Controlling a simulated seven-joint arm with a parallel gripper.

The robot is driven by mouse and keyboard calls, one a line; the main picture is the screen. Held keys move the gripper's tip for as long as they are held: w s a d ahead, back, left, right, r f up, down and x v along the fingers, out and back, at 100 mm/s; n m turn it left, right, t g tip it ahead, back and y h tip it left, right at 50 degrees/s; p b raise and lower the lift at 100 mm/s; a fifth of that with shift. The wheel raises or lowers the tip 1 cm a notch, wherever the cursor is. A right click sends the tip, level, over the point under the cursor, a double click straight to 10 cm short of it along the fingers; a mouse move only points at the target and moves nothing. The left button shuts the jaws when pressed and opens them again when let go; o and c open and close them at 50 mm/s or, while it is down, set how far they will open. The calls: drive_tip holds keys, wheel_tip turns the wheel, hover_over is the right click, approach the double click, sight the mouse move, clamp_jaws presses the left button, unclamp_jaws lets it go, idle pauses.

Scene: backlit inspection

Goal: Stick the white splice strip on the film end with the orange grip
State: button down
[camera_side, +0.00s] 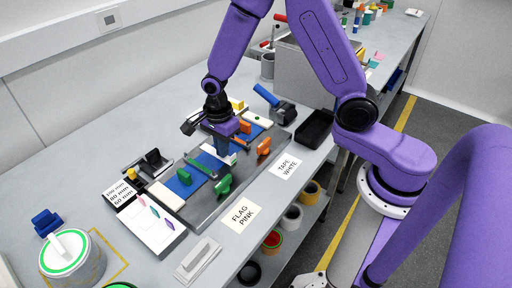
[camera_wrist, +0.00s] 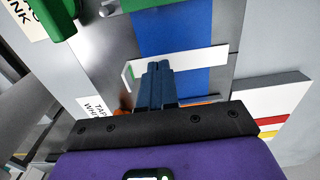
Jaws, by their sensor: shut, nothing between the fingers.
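The white splice strip (camera_wrist: 205,60) lies crosswise over the blue film (camera_wrist: 185,28) in the wrist view, directly beyond my fingertips. My gripper (camera_wrist: 156,66) is shut and empty, its fingers pointing down at the strip; whether they touch it I cannot tell. In the side view my gripper (camera_side: 220,148) is low over the middle of the film plate. An orange grip (camera_side: 263,148) stands on the near edge of the plate, right of my gripper. A green grip (camera_side: 223,185) stands on the near edge, left of it. Orange shows partly hidden behind my gripper in the wrist view.
A white card with coloured flags (camera_side: 150,222) lies left of the plate. A blue-handled roller (camera_side: 275,102) and a black tray (camera_side: 314,128) stand to the right. Signs lie along the bench's near edge.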

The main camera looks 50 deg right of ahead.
drive_tip(key=shift+f, duration=0.3)
idle(0.6)
idle(0.4)
drive_tip(key=shift+r, duration=2)
drive_tip(key=shift+r, duration=0.1)
wheel_tip(320, 180, up, 17)
drive_tip(key=s+d+f+n, duration=0.1)
drive_tip(key=s+f+n, duration=0.1)
drive_tip(key=s+n, duration=0.6)
drive_tip(key=s+d+f+n, duration=0.2)
drive_tip(key=s+n, duration=0.7)
drive_tip(key=n, duration=0.3)
drive_tip(key=s+d+f+n, duration=0.1)
drive_tip(key=s+f+n, duration=0.1)
drive_tip(key=s+n, duration=0.6)
drive_tip(key=n, duration=0.2)
drive_tip(key=shift+s+d+f+n, duration=0.25)
drive_tip(key=shift+s+d+n, duration=0.05)
drive_tip(key=shift+d, duration=0.1)
